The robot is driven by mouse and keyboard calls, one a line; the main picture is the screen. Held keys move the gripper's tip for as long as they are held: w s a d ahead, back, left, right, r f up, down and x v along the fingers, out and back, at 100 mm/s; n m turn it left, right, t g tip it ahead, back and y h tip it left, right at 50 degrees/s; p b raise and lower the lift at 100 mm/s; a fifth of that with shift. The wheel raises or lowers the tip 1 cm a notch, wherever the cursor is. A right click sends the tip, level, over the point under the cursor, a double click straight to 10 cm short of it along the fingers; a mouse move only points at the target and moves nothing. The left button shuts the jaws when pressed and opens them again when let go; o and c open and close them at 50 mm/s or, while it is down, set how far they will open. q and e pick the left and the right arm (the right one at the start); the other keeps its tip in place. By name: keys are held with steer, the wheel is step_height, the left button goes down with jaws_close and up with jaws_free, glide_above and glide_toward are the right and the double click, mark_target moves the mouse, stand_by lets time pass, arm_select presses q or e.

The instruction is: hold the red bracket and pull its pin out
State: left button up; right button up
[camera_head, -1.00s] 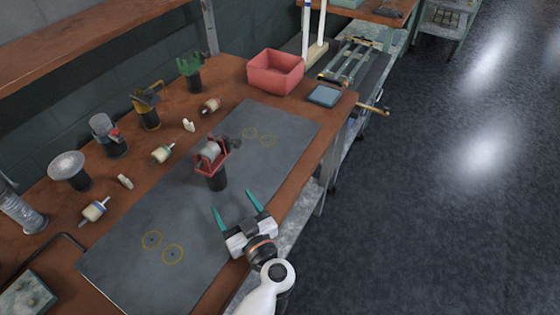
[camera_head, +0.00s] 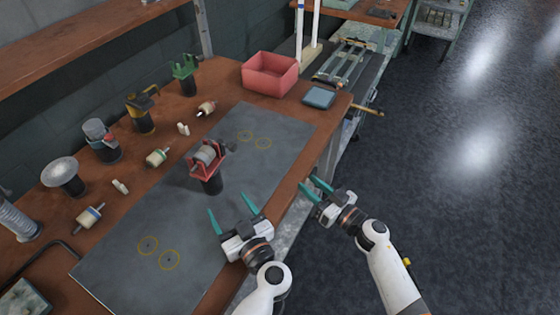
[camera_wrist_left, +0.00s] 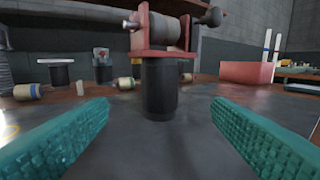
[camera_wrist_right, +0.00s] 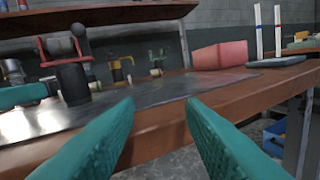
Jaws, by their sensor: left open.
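The red bracket (camera_head: 205,172) stands upright on a black cylindrical post (camera_head: 211,187) on the dark mat. It carries a grey roller, and the pin (camera_head: 230,147) has a dark knob sticking out on the right. In the left wrist view the bracket (camera_wrist_left: 160,53) is straight ahead, with the pin's knob (camera_wrist_left: 211,17) at its upper right. My left gripper (camera_head: 234,214) is open and empty, in front of the bracket and apart from it. My right gripper (camera_head: 318,190) is open and empty at the table's front edge, right of the bracket. The bracket also shows in the right wrist view (camera_wrist_right: 62,63).
The dark mat (camera_head: 110,265) has yellow ring marks. Other post-mounted fixtures, including a green one (camera_head: 186,68) and a yellow one (camera_head: 139,110), line the back with loose rollers. A red bin (camera_head: 270,75) and a blue-grey block (camera_head: 319,97) stand at the far right.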

mark_target(210, 176)
arm_select(q)
steer(key=shift+w+a, duration=0.35)
steer(key=shift+w, duration=0.1)
steer(key=x, duration=1.1)
arm_select(e)
steer(key=s+a+r+n+g+y, duration=0.1)
steer(key=a+r+n+g+y, duration=0.1)
steer(key=r, duration=0.4)
steer(key=s+a+r+n+g+y, duration=0.1)
steer(key=a+r+n+g, duration=0.2)
steer(key=a+r, duration=0.3)
steer(key=shift+s+a+g+y, duration=0.3)
steer(key=shift+g+y, duration=0.1)
steer(key=shift+g, duration=0.4)
steer(key=shift+r, duration=0.1)
